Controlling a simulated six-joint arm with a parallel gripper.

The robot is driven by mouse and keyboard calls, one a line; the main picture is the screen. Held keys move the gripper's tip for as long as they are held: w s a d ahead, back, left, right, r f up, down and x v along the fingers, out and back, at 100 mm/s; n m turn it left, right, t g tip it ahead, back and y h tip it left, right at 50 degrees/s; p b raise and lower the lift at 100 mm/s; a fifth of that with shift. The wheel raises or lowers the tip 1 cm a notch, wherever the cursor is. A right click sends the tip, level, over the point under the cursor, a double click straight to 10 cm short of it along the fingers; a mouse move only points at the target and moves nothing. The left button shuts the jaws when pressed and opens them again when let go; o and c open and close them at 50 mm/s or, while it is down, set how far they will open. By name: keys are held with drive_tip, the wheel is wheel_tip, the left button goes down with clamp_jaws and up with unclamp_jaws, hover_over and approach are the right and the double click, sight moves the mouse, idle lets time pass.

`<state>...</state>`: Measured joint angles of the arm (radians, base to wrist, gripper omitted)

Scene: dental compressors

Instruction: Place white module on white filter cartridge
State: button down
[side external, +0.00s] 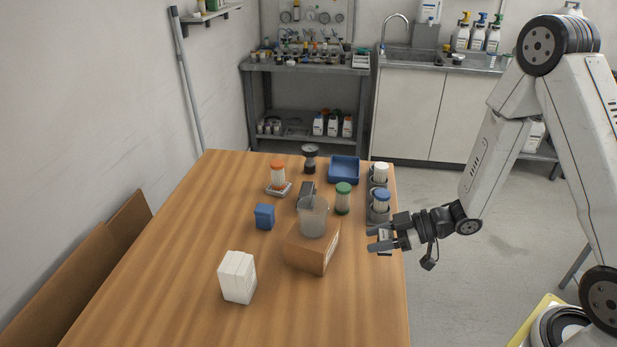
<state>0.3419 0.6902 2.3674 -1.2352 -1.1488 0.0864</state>
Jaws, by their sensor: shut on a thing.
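A cartridge with a white cap, the white filter cartridge (380,172), stands upright in a grey holder near the table's far right corner. My gripper (377,240) is over the table's right edge, nearer the camera than the cartridges, pointing left. It is shut on a small whitish piece, the white module (384,235), which is mostly hidden between the fingers. The gripper is well apart from the white filter cartridge.
A blue-capped cartridge (381,199) stands between my gripper and the white one. A green-capped cartridge (343,196), clear beaker (313,218), cardboard box (313,250), blue tray (344,168) and orange-capped cartridge (278,174) are to the left. The near table is clear.

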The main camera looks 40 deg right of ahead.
drive_tip(key=w+d+r+m+t+h, duration=0.1)
drive_tip(key=w+d+r+m+h, duration=0.2)
drive_tip(key=d, duration=0.4)
drive_tip(key=w+d+r+m+t+h, duration=0.2)
drive_tip(key=w+d+r+m+h, duration=0.1)
drive_tip(key=d, duration=0.5)
drive_tip(key=w+d+r+m+t+h, duration=0.1)
drive_tip(key=w+d+r+m+h, duration=0.2)
drive_tip(key=w+d+r+h, duration=0.1)
drive_tip(key=w+d+r, duration=0.1)
drive_tip(key=d+r, duration=0.1)
drive_tip(key=d, duration=0.1)
drive_tip(key=shift+w+d+r+m+t, duration=0.15)
drive_tip(key=shift+w+r+m+t, duration=0.1)
drive_tip(key=shift+m+t, duration=0.15)
hover_over(378, 164)
drive_tip(key=f, duration=0.8)
drive_tip(key=shift+s+f, duration=0.35)
drive_tip(key=shift+w+d+f, duration=0.1)
drive_tip(key=shift+w+f, duration=0.25)
drive_tip(key=shift+f, duration=0.05)
